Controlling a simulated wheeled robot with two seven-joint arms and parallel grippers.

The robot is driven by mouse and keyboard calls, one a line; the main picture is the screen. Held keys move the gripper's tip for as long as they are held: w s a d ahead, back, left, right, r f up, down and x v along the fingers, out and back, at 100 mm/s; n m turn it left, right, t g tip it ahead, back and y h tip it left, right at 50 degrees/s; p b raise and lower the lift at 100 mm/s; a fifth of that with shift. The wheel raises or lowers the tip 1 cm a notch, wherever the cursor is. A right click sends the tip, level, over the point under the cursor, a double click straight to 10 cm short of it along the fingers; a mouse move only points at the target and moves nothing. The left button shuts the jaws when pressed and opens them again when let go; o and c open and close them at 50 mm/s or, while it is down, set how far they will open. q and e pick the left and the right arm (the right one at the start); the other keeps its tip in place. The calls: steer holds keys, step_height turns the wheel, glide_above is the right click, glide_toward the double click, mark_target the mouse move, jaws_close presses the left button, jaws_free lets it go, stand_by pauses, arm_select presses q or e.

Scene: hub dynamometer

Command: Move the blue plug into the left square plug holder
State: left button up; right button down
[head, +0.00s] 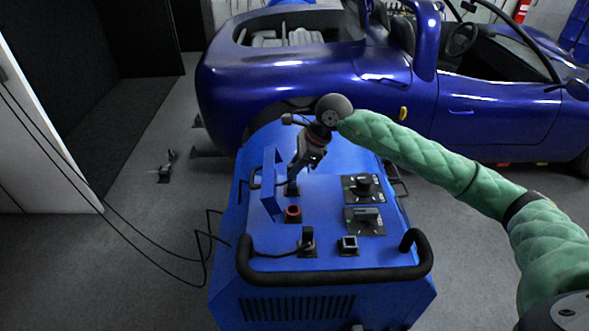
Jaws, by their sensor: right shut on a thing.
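My right gripper (294,178) reaches down over the top of the blue dynamometer cabinet (330,192), at the end of my green-sleeved arm. It is shut on a small plug at the far left of the top, just above or at a dark base there. Nearer, a square holder with a pale rim (348,243) looks empty. To its left, a black plug (307,237) with a cable stands upright on a dark base. My left gripper is not in view.
An upright blue plate (269,182) stands just left of my gripper. A round reddish socket (293,212) lies nearer. A knob panel (363,187) and a switch panel (365,220) are to the right. A black handle rail (335,276) runs along the front. A blue car (300,82) stands behind.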

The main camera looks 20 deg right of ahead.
steer(key=shift+r, duration=1.35)
stand_by(0.3)
